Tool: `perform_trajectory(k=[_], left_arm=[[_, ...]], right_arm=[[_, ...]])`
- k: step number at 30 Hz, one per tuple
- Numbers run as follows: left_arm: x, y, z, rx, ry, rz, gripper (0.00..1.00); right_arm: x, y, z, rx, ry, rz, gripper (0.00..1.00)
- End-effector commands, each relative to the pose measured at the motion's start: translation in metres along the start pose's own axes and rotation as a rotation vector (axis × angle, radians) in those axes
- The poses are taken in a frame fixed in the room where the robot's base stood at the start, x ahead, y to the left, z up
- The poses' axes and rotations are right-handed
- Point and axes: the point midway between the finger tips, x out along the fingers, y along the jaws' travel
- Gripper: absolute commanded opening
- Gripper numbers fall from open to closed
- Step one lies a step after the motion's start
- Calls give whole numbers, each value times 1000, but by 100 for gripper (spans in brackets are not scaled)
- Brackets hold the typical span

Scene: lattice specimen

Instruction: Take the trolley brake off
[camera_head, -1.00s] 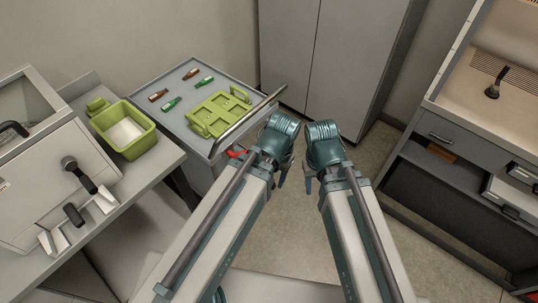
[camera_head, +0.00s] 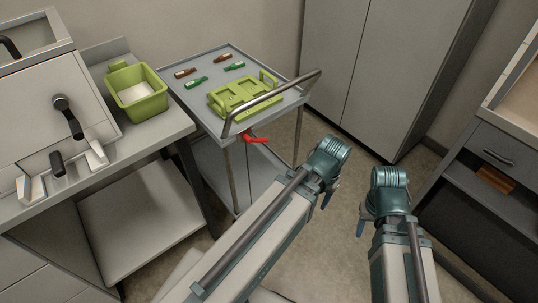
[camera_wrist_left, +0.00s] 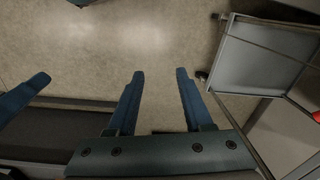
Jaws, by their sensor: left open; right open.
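The trolley (camera_head: 217,63) stands at the upper middle of the head view, with a steel push bar (camera_head: 272,103) along its near side. A red brake lever (camera_head: 255,138) sticks out below the tray, under the bar. My left gripper (camera_head: 328,198) is right of and nearer than the lever, apart from it. In the left wrist view its blue fingers (camera_wrist_left: 160,80) are open with only floor between them. A bit of red (camera_wrist_left: 317,116) shows at that view's right edge, by the trolley (camera_wrist_left: 262,58). My right gripper (camera_head: 362,228) hangs empty farther right.
A bench with a green bin (camera_head: 138,95) stands left. A tall cabinet (camera_head: 385,70) is behind, drawers (camera_head: 493,150) at right. Floor (camera_head: 335,255) is clear around my arms.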

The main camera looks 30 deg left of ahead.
Motion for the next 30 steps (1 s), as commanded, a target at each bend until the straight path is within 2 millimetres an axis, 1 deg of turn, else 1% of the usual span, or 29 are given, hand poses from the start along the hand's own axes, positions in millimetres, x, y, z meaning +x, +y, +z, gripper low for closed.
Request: perform_trajectory(k=[1, 3, 8, 9, 13, 15, 17, 18, 20, 23, 26, 29, 30], left_arm=[[36, -4, -2, -17, 4, 3, 51], [59, -10, -4, -42, 10, 5, 51], [112, -26, -10, -112, 20, -4, 51], [126, -30, -11, -135, 21, -10, 51], [165, -47, -16, -236, 23, -48, 51], [184, -59, -19, -314, 22, -86, 51], [198, -70, -22, -406, 24, -135, 51], [206, -80, -25, -487, 28, -185, 51], [207, -94, -29, -608, 41, -262, 51], [200, -113, -35, -805, 88, -393, 51], [188, -130, -42, -1010, 175, -527, 51], [168, -144, -52, -1224, 312, -661, 51], [158, -149, -56, -1310, 384, -710, 51]], right_arm=[[36, -3, -2, -1, 0, 0, 50], [58, -6, -4, -2, 1, 1, 50], [110, -10, -7, -4, 1, 1, 50], [123, -12, -7, -5, 1, 1, 50], [162, -15, -10, -6, 2, 2, 50], [181, -17, -11, -7, 2, 2, 50], [197, -19, -12, -8, 2, 2, 50], [206, -20, -12, -8, 2, 2, 50], [211, -20, -13, -9, 2, 3, 50], [214, -20, -13, -9, 3, 3, 50], [215, -20, -13, -9, 3, 3, 50], [215, -20, -13, -9, 3, 3, 50], [215, -20, -13, -9, 3, 3, 50]])
